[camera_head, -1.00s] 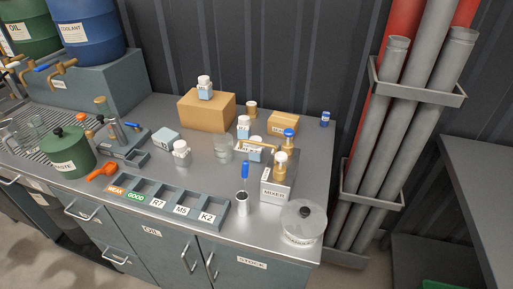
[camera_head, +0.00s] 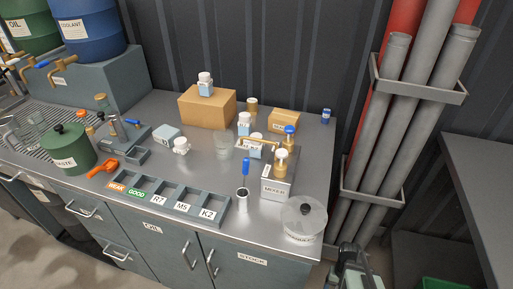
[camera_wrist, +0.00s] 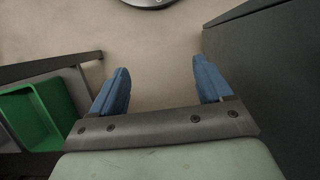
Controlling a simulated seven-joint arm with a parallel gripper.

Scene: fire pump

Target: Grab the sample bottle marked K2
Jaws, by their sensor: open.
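Several small white-capped sample bottles stand around the bench; their markings are too small to read. One bottle (camera_head: 205,85) is on top of a cardboard box, one (camera_head: 244,123) is right of that box, one (camera_head: 255,150) is by the mixer, and one (camera_head: 181,146) is on the open bench. No bottle shows there.
A green waste pot (camera_head: 68,152) is left. Pipes (camera_head: 405,110) stand right of the bench. A green bin (camera_wrist: 38,115) shows in the wrist view.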

